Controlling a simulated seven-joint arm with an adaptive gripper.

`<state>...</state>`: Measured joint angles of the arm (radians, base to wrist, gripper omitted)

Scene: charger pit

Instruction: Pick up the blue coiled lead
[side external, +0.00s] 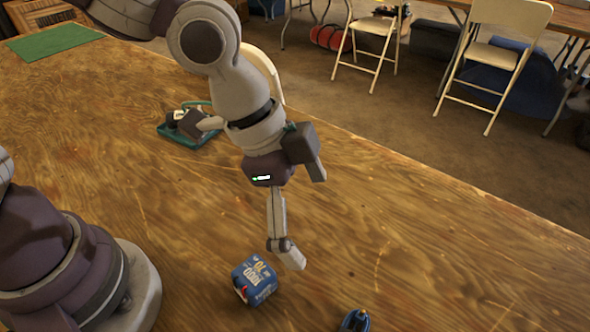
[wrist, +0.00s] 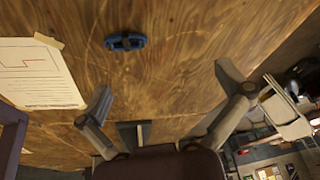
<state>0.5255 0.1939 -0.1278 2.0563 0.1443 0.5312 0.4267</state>
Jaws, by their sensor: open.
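The blue coiled lead (wrist: 125,41) lies on the wooden table, ahead of the fingers in the wrist view, up and left of the gap between them. In the side external view, a blue piece of it (side external: 355,320) shows at the bottom edge, cut off by the frame. My gripper (wrist: 164,79) is open and empty, with its two fingers spread wide. In the side external view, its fingers (side external: 290,257) are above the table, up and left of the lead, and they do not touch it.
A blue box with white print (side external: 255,280) stands below my fingers, close to them. A green tray with dark items (side external: 188,138) lies farther back, and a green mat (side external: 50,41) at the far left. A white sheet (wrist: 40,75) is taped down. Bare wood surrounds the lead.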

